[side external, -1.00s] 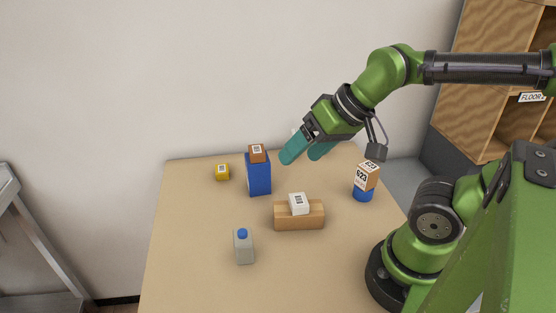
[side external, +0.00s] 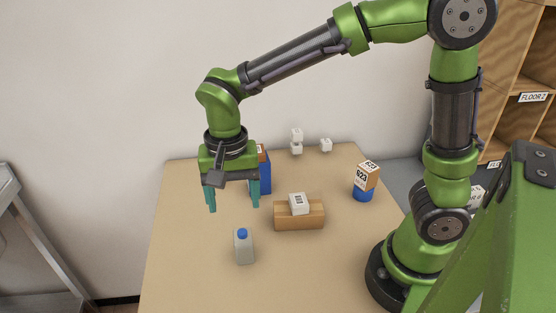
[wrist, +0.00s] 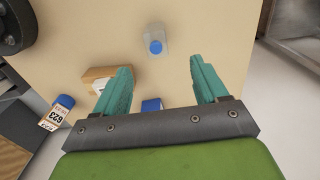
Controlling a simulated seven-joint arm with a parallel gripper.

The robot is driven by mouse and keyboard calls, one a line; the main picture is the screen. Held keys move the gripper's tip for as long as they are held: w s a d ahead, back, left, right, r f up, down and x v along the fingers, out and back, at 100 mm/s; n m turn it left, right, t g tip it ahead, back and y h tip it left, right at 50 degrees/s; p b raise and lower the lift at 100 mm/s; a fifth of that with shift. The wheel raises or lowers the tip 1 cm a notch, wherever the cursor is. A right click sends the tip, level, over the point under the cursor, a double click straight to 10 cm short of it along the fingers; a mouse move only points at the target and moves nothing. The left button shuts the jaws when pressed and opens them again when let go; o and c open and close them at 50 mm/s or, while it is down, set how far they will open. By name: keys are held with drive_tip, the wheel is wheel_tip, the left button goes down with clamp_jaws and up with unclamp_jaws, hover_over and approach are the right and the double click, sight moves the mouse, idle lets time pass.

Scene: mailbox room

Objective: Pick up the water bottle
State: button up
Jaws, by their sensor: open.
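The water bottle (side external: 243,247) is a pale grey translucent bottle with a blue cap, upright near the front middle of the table. In the wrist view the bottle (wrist: 155,42) shows from above, beyond the gap between my fingers. My gripper (side external: 233,208) is open and empty, pointing down with its teal fingers spread. In the side view it appears above and a little left of the bottle, apart from it. In the wrist view my gripper (wrist: 162,78) has nothing between its fingertips.
A wooden block (side external: 300,217) with a white box (side external: 298,203) on it stands right of the bottle. A blue box (side external: 265,178) is partly hidden behind my gripper. A labelled box on a blue base (side external: 364,182) stands farther right. White cubes (side external: 297,142) sit at the back. The table's front left (side external: 185,270) is clear.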

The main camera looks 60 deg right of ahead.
sight(239, 235)
wheel_tip(239, 235, down, 9)
drive_tip(key=shift+f, duration=0.1)
drive_tip(key=shift+s+d+f, duration=0.15)
drive_tip(key=shift+d+f, duration=0.05)
drive_tip(key=shift+f, duration=1.2)
drive_tip(key=shift+s+d+f, duration=0.1)
drive_tip(key=shift+d+f, duration=0.1)
drive_tip(key=shift+f, duration=1.15)
drive_tip(key=c, duration=1)
drive_tip(key=shift+c, duration=0.2)
drive_tip(key=shift+r, duration=0.1)
